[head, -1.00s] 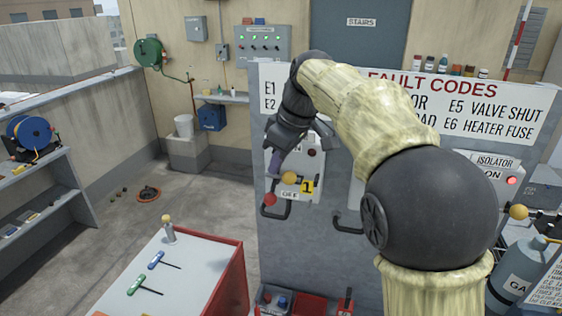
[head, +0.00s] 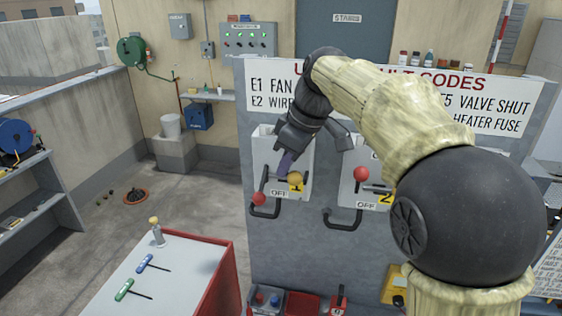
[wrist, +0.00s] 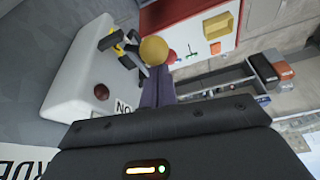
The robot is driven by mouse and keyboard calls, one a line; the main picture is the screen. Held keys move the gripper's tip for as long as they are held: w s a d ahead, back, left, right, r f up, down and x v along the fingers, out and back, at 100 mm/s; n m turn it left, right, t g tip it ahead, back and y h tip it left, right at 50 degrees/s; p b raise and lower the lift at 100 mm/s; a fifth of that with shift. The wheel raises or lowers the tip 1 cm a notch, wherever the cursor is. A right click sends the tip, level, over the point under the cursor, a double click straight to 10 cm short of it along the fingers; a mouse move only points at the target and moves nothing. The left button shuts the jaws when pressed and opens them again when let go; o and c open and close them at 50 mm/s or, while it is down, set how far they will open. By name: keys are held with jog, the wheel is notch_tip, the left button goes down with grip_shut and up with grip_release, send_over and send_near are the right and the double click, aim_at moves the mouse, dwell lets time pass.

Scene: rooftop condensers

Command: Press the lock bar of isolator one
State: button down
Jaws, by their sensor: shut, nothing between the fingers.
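Isolator one is a white box (head: 266,150) on the grey panel, with a yellow "1" tag (head: 297,188) and an OFF label (head: 279,193). A dark bar with a yellow ball (head: 296,178) sits at its lower right; this looks like the lock bar. A red ball knob (head: 258,198) is at its lower left, above a black handle (head: 268,212). My gripper (head: 286,166) is shut and empty, just above and left of the yellow ball. In the wrist view the purple fingers (wrist: 157,88) point at the yellow ball (wrist: 153,50); contact cannot be told.
Isolator two (head: 355,165), with a red ball (head: 361,174) and a black handle (head: 345,222), is close on the right, partly behind my arm. A red-sided bench (head: 185,265) with hex keys stands at lower left. Open floor lies beyond it.

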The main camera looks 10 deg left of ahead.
jog(key=shift+d, duration=0.2)
dwell(0.3)
jog(key=w+a+r+p, duration=0.1)
jog(key=a+p, duration=0.2)
jog(key=a, duration=0.1)
jog(key=b+v, duration=0.1)
jog(key=v, duration=0.9)
jog(key=shift+d+f, duration=0.2)
